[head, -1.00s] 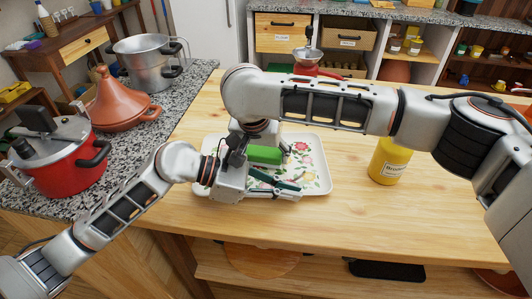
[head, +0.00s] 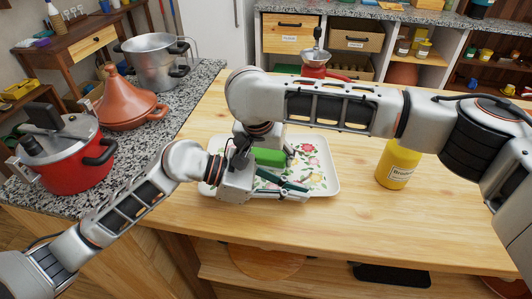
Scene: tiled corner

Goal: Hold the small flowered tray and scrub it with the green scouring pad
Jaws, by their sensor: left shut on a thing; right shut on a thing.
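The small flowered tray (head: 325,183) lies on the wooden table near its front edge, white with a floral pattern. My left gripper (head: 297,190) reaches in from the left, low at the tray's front side, and is shut on the tray; the exact contact is hard to see. The green scouring pad (head: 270,157) is over the middle of the tray. My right gripper (head: 262,150) comes down from above and is shut on the pad; its fingers are largely hidden. I cannot tell whether the pad touches the tray surface.
A yellow canister (head: 397,165) stands right of the tray. A red pressure cooker (head: 66,155), clay tagine (head: 125,100) and metal pot (head: 152,62) stand on the granite counter at left. The table's right side is clear.

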